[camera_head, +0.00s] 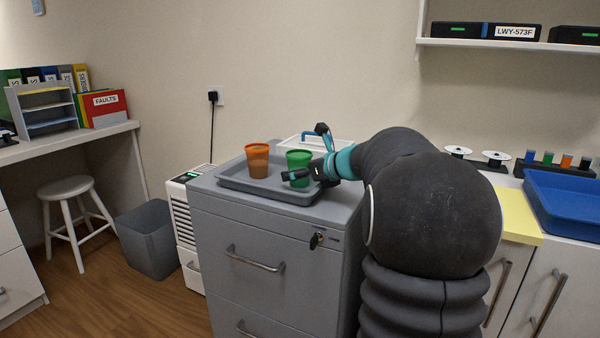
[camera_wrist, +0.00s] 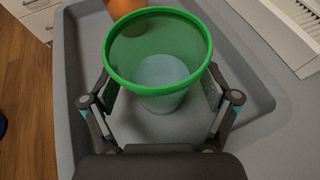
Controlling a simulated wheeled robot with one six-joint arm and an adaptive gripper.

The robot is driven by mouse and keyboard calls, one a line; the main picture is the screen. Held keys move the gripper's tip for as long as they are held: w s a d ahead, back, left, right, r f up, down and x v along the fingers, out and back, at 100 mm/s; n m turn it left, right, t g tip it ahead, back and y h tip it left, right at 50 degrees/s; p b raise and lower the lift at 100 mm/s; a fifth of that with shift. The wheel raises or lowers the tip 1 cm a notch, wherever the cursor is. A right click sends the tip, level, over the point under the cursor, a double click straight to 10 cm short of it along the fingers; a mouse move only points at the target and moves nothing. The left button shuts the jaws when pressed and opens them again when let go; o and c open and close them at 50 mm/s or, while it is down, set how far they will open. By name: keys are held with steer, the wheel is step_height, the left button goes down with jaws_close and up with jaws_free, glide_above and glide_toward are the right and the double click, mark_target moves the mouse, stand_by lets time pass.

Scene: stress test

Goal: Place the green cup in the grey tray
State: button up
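The green cup (camera_head: 299,160) stands upright in the right part of the grey tray (camera_head: 232,181), which lies on a grey drawer cabinet. My gripper (camera_head: 308,152) is at the cup, its fingers spread wide with one on each side of it. In the wrist view the green cup (camera_wrist: 158,50) appears between the fingers of my gripper (camera_wrist: 165,98), and a gap shows beside the cup's lower wall. Its base appears to rest on the tray floor. One finger crosses in front of the cup in the head view.
An orange cup (camera_head: 257,160) stands in the left part of the tray. A white case with a blue handle (camera_head: 312,139) lies behind the tray. A blue tray (camera_head: 562,200) and a yellow pad (camera_head: 517,215) lie on the counter at right.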

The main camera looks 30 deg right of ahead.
steer(key=shift+r, duration=0.2)
steer(key=v, duration=1.2)
steer(key=shift+f, duration=0.1)
steer(key=s+a+f+n+g, duration=0.35)
steer(key=s+a+n, duration=0.25)
steer(key=a+n, duration=0.3)
steer(key=s+a+f+n+g, duration=0.2)
steer(key=s+a+f+n, duration=0.35)
steer(key=a, duration=0.55)
steer(key=s+a+f+n+g+h, duration=0.1)
steer(key=s+f+n+h, duration=0.1)
steer(key=s+n, duration=0.5)
steer(key=s+a+f+n+h, duration=0.2)
steer(key=s+f+n, duration=0.3)
steer(key=s+n, duration=0.3)
steer(key=n, duration=0.3)
steer(key=shift+s+f+g, duration=0.15)
steer(key=shift+s+g, duration=0.15)
steer(key=shift+g, duration=0.05)
steer(key=shift+a, duration=0.15)
